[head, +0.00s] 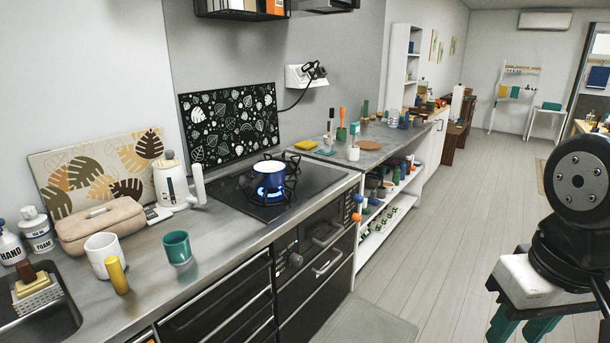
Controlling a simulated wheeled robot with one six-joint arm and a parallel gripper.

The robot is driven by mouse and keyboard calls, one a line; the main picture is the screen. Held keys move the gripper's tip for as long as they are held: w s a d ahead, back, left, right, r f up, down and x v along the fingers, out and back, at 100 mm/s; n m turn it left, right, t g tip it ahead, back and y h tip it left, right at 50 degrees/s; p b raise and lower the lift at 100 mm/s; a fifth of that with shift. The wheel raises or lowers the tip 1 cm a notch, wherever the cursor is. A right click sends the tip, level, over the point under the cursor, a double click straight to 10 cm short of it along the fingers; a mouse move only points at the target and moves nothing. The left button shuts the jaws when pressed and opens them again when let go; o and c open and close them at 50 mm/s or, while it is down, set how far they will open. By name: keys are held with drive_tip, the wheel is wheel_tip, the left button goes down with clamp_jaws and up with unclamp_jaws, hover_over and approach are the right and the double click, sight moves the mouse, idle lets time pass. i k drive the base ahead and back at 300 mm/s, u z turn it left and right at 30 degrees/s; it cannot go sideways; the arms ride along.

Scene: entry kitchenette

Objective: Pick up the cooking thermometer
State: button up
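I cannot pick out the cooking thermometer for certain in the head view. A small flat white item with a dark patch (158,213) lies on the steel counter (222,238), between the beige pouch and the white kettle; I cannot tell what it is. My arm shows at the right edge as a black round joint, well apart from the counter. My gripper's fingertips are not in view.
The beige pouch (100,226), white kettle (171,186), white mug (103,254), yellow cylinder (117,275) and teal cup (177,248) crowd the left counter. A sink (60,318) is at lower left. Beyond the hob, a grey counter (372,150) holds utensils. The floor (440,240) is mostly clear.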

sight(355, 127)
drive_tip(key=z, duration=0.05)
drive_tip(key=i, duration=2.1)
drive_tip(key=z, duration=0.05)
